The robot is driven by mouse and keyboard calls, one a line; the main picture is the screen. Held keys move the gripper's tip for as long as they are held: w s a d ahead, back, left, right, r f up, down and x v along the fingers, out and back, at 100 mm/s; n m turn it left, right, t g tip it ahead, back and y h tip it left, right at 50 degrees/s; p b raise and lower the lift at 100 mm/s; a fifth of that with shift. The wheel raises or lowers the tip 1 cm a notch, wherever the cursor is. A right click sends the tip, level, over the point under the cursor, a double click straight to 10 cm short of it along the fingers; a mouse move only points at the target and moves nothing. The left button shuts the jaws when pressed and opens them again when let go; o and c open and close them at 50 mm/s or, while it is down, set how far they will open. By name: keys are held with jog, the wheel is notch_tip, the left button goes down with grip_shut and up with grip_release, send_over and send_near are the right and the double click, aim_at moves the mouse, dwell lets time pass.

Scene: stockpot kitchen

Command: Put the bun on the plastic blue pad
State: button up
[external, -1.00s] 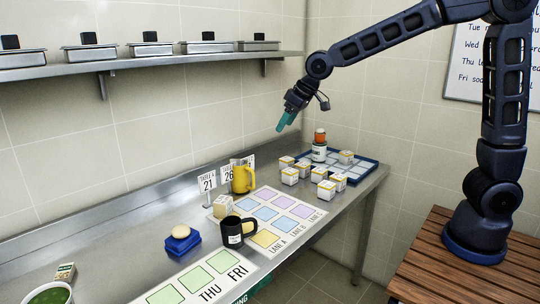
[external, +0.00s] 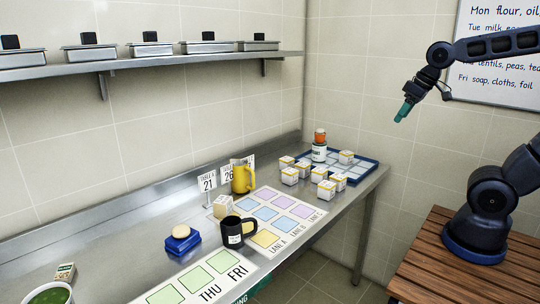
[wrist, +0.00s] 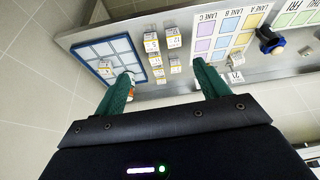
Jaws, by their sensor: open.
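The pale round bun (external: 182,231) sits on top of the small blue pad (external: 183,245) on the steel counter, left of the black mug, in the external view. The bun looks level and rests within the pad's outline. My gripper (external: 403,112) is high in the air at the right, far from the bun and pad, with its green fingers pointing down. In the wrist view my gripper (wrist: 163,74) has its two fingers wide apart with nothing between them.
A black mug (external: 232,233) and a yellow jug (external: 240,180) stand near the coloured lane sheet (external: 280,200). Several white boxes (external: 289,176) and a jar (external: 319,150) stand around the blue tray (external: 368,165). A green-filled bowl (external: 48,294) is front left. A shelf (external: 180,62) runs above.

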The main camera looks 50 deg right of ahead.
jog(key=s+d+f, duration=0.2)
jog(key=s, duration=0.4)
jog(key=shift+s+f+m, duration=0.2)
jog(key=shift+s+m, duration=0.1)
jog(key=shift+d, duration=0.1)
dwell(0.8)
